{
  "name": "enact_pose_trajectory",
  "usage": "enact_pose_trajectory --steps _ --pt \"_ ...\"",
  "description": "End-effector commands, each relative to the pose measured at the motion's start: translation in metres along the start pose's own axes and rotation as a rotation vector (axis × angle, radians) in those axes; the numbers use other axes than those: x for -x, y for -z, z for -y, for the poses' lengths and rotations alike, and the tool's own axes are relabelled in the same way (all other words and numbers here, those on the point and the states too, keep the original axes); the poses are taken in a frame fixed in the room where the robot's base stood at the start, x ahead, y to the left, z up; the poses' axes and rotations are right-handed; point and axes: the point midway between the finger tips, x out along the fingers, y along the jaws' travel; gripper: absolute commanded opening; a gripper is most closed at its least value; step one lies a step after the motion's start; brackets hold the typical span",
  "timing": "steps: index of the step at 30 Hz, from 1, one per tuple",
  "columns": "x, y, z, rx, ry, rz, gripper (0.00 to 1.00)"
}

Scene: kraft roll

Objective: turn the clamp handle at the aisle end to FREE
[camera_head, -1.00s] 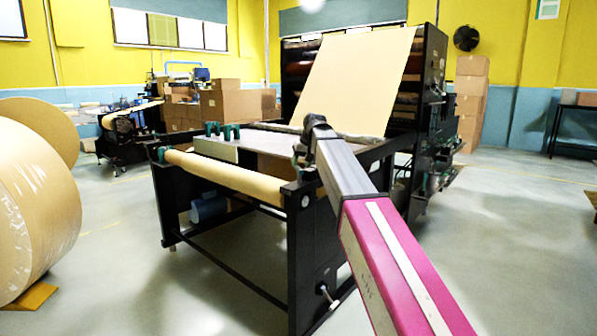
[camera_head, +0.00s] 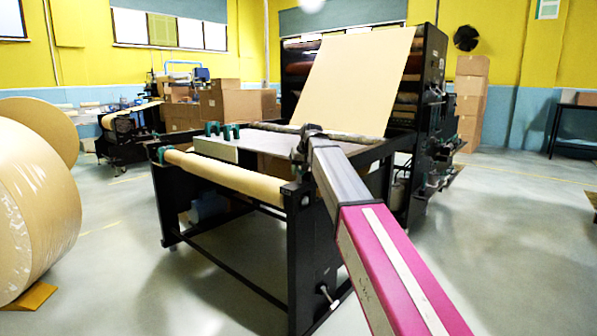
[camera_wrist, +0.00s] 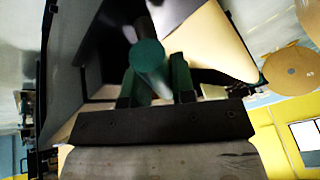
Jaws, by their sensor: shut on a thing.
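In the wrist view, my gripper (camera_wrist: 154,78) has its two green fingers closed on either side of a rounded handle (camera_wrist: 148,56) with a green end face and a paler shaft. I take this to be the clamp handle. In the head view, my gripper is at the near right corner of the black roll stand (camera_head: 300,228), close to the aisle end of the kraft roll (camera_head: 225,175). My arm hides most of the handle and clamp there. No FREE marking is readable in either view.
A low lever (camera_head: 326,294) sticks out from the stand's near side. The tall machine (camera_head: 428,120) with its sloping paper sheet stands behind. Large kraft rolls (camera_head: 35,210) rest on the floor at left. The floor at right is open.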

Motion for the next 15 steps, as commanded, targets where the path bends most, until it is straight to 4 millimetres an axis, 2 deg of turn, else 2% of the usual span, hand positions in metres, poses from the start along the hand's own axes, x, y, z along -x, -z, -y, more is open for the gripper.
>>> enact_pose_trajectory --steps 15 --pt "-0.0009 -0.0014 0.0063 0.345 0.146 0.078 0.01"
